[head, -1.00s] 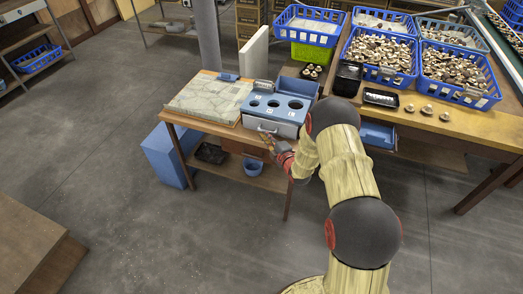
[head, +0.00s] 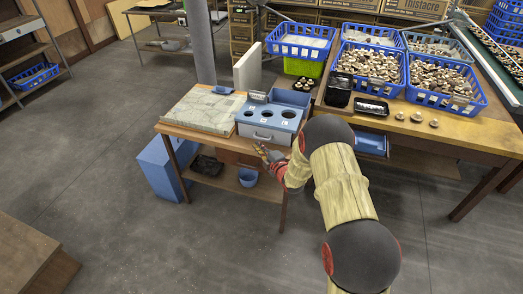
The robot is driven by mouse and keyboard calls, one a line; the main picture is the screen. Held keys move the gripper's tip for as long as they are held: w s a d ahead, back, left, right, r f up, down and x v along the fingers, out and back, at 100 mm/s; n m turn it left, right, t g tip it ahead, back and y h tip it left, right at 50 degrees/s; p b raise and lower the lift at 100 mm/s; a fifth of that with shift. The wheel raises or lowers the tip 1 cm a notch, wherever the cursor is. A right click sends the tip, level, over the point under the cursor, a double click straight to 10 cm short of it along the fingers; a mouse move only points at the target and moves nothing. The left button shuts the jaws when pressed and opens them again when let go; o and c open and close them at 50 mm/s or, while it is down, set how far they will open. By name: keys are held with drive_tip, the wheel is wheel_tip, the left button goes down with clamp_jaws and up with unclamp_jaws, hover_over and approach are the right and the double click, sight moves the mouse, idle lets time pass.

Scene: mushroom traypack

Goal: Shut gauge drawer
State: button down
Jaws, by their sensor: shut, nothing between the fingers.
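The gauge drawer (head: 264,135) is the pale front with a small handle on a blue-grey gauge box (head: 288,99). The box has three round holes in its top and stands on the small wooden table. The drawer front looks near flush with the box, but I cannot tell whether a small gap is left. My gripper (head: 262,151) is shut and empty, just below and in front of the handle. Whether it touches the drawer or table edge is not clear. My arm comes in from the lower right.
A stone-patterned board (head: 203,108) lies left of the box. A white upright panel (head: 246,69) stands behind. On the right, a larger table (head: 467,133) bears blue crates of mushrooms and a black container (head: 338,92). The floor in front is clear.

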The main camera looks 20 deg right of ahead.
drive_tip(key=p+v, duration=0.3)
drive_tip(key=v, duration=0.7)
drive_tip(key=s+d+f+m+g+h, duration=0.25)
drive_tip(key=s+f+m+g, duration=0.4)
drive_tip(key=f, duration=0.55)
drive_tip(key=s+d+r+m+g+h, duration=0.1)
drive_tip(key=s+m+g, duration=0.1)
drive_tip(key=s+m, duration=0.15)
drive_tip(key=s+d+r+m+g, duration=0.1)
drive_tip(key=s+d+m+g, duration=0.1)
drive_tip(key=s, duration=0.3)
drive_tip(key=s+a+r+m, duration=0.2)
drive_tip(key=s+a+r, duration=0.2)
drive_tip(key=s+r, duration=0.4)
drive_tip(key=s+a+r+m, duration=0.2)
drive_tip(key=s+a+r, duration=0.3)
drive_tip(key=r, duration=1.3)
drive_tip(key=s+a+r+m, duration=0.2)
drive_tip(key=s+a+r, duration=0.2)
drive_tip(key=s+r, duration=0.8)
drive_tip(key=shift+s+a+r, duration=0.4)
drive_tip(key=shift+s, duration=0.2)
